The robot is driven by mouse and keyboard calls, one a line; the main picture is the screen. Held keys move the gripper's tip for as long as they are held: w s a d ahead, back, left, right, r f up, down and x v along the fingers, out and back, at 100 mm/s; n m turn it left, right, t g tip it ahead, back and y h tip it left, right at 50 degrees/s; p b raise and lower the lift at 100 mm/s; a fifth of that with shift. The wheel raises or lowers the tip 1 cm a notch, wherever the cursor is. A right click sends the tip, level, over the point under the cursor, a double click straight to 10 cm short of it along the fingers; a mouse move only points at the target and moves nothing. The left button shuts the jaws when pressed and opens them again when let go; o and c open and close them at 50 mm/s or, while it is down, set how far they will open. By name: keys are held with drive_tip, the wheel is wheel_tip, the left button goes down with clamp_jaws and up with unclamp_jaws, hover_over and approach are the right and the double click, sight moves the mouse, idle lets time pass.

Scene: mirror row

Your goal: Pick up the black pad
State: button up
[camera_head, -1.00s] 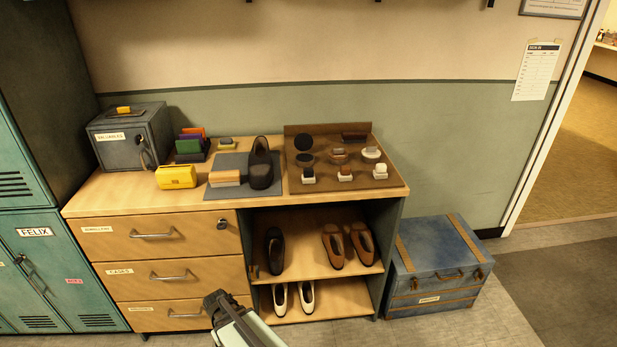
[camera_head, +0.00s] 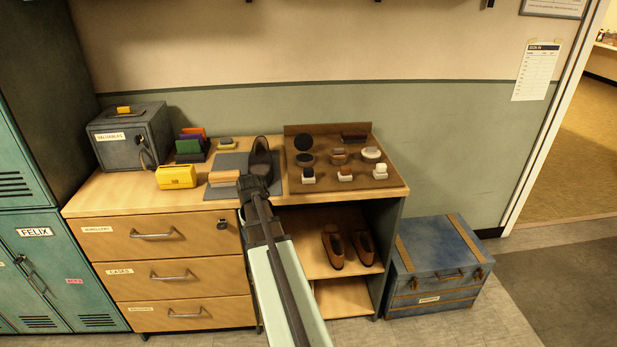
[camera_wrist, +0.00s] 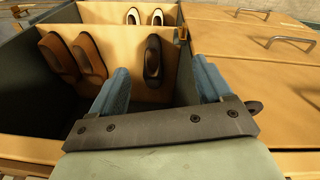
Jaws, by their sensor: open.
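On the brown mat (camera_head: 292,186) at the right of the worktop, a small piece with a dark top and pale base (camera_head: 308,176) sits front left; it may be the black pad. At this size I cannot tell for certain which is the pad. My gripper (camera_head: 254,184) is at the worktop's front edge, left of the mat, and hides part of the dark shoe. In the wrist view my gripper (camera_wrist: 161,70) has its blue fingers apart, with nothing held, looking down at the shelves.
A dark shoe (camera_head: 261,158) and a tan block (camera_head: 224,178) are on the grey mat (camera_head: 232,161). A yellow box (camera_head: 177,177), a coloured rack (camera_head: 191,146) and a grey lockbox (camera_head: 130,136) stand left. Other small pieces crowd the brown mat.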

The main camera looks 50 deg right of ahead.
drive_tip(key=s+d+r+m+t+h, duration=0.1)
drive_tip(key=s+d+r+m, duration=0.1)
drive_tip(key=d+r, duration=1.1)
drive_tip(key=t, duration=0.1)
approach(309, 169)
drive_tip(key=shift+m+h, duration=0.3)
drive_tip(key=shift+a+x, duration=0.2)
drive_tip(key=shift+x, duration=2.7)
drive_tip(key=shift+a+x, duration=0.15)
drive_tip(key=shift+x, duration=2.7)
drive_tip(key=shift+f, duration=0.1)
drive_tip(key=c, duration=1.1)
wheel_tip(309, 169, up, 10)
drive_tip(key=shift+r, duration=0.1)
